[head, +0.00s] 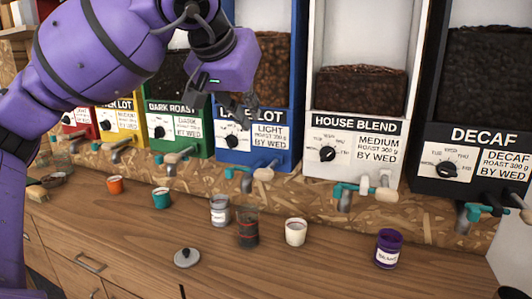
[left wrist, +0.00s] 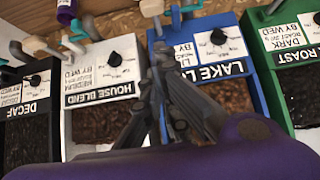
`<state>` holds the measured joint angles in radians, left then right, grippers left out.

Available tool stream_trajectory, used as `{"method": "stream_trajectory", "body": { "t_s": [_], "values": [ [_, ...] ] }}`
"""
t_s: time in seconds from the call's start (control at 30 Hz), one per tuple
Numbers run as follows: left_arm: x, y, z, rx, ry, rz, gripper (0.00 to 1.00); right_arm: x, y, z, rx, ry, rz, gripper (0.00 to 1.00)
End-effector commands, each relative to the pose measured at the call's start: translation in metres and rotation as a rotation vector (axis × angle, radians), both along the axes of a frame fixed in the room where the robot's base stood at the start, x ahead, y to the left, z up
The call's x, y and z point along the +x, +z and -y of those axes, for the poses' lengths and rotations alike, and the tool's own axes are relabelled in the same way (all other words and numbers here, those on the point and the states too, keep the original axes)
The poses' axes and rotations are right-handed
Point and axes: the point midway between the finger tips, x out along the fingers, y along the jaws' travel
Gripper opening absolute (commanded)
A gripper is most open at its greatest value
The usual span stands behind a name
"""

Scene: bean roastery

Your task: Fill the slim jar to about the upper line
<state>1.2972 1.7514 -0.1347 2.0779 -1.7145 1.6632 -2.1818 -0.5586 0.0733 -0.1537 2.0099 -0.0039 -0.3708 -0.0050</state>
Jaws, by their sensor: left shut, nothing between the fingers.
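A clear glass jar with red lines (head: 248,229), which looks like the slim jar, stands upright on the wooden counter below the blue dispenser. Its lower part looks dark; the exact fill level is hard to tell. My left gripper (head: 240,106) is shut and empty, in front of the blue dispenser (head: 283,148) marked LIGHT, above the jar and apart from it. The left wrist view shows its closed fingers (left wrist: 158,45) before the same upside-down dispenser (left wrist: 237,70). The blue dispenser's tap (head: 260,172) has a teal part and a wooden handle. My right gripper is not in view.
A labelled grey jar (head: 219,212) and a white cup (head: 295,232) flank the glass jar closely. A lid (head: 187,257) lies in front. A purple jar (head: 388,250) stands right, teal (head: 161,199) and orange (head: 115,186) cups left. Several dispenser taps jut out above the counter.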

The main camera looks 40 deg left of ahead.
Motion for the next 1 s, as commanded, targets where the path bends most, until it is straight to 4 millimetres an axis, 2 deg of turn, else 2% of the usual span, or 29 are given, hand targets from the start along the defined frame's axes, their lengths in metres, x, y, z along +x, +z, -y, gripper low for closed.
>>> {"method": "stream_trajectory", "body": {
  "t_s": [0.23, 0.37, 0.77, 1.0],
  "values": [
    [0.002, -0.003, 0.000, -0.004, -0.001, -0.002, 0.00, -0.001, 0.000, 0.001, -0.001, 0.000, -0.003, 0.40],
    [0.011, -0.014, -0.002, -0.005, 0.000, -0.007, 0.00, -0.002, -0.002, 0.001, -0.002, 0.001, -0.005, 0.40],
    [0.068, -0.072, -0.015, -0.009, -0.001, -0.005, 0.00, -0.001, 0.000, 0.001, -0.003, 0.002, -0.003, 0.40],
    [0.069, -0.102, -0.016, -0.004, -0.001, -0.004, 0.00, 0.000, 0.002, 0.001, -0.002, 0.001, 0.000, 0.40]
  ]
}}
